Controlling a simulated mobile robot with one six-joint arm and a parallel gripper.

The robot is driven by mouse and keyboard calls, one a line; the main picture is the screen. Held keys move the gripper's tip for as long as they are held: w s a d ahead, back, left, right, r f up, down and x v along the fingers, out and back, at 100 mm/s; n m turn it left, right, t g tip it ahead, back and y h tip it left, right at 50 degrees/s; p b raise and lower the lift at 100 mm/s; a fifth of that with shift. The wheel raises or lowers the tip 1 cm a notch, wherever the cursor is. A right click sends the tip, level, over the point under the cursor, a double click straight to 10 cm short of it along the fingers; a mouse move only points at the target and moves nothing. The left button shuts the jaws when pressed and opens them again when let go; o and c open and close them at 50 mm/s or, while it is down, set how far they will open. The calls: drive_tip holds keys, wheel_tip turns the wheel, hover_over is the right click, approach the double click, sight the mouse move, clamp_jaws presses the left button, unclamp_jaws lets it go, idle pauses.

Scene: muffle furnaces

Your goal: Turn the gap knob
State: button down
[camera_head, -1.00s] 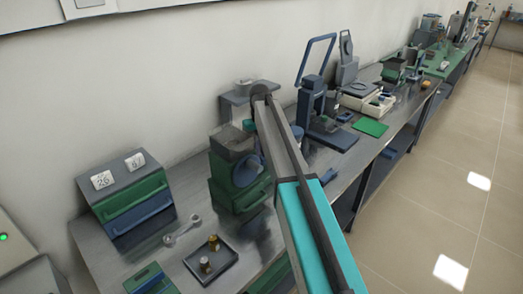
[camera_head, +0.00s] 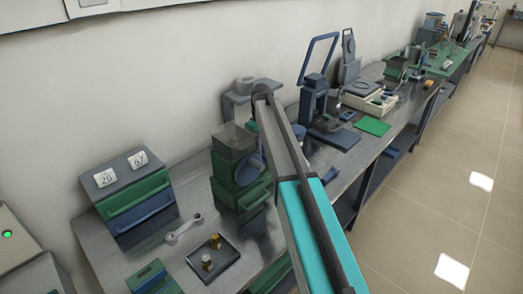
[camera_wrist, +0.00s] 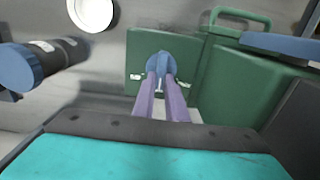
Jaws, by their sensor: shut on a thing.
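The gap knob (camera_wrist: 161,64) is a small blue knob on the front of a green machine (camera_wrist: 196,50) in the wrist view. My gripper (camera_wrist: 162,80), with two purple fingers, is shut on the knob, one finger on either side. Its fingertips reach the knob's lower part; the upper part shows above them. In the head view the green machine (camera_head: 229,181) with a grey hopper on top stands on the bench, left of my arm. The gripper and the knob cannot be made out there.
A dark cylinder with a blue end (camera_wrist: 20,66) lies close on the left in the wrist view. A blue bar (camera_wrist: 285,45) is at the right.

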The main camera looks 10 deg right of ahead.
drive_tip(key=shift+w, duration=0.1)
drive_tip(key=c, duration=1.8)
unclamp_jaws()
drive_tip(key=shift+r, duration=0.1)
wheel_tip(320, 180, up, 14)
drive_tip(key=b, duration=0.2)
drive_tip(key=shift+f+b, duration=0.2)
drive_tip(key=shift+b, duration=0.2)
drive_tip(key=shift+r, duration=0.1)
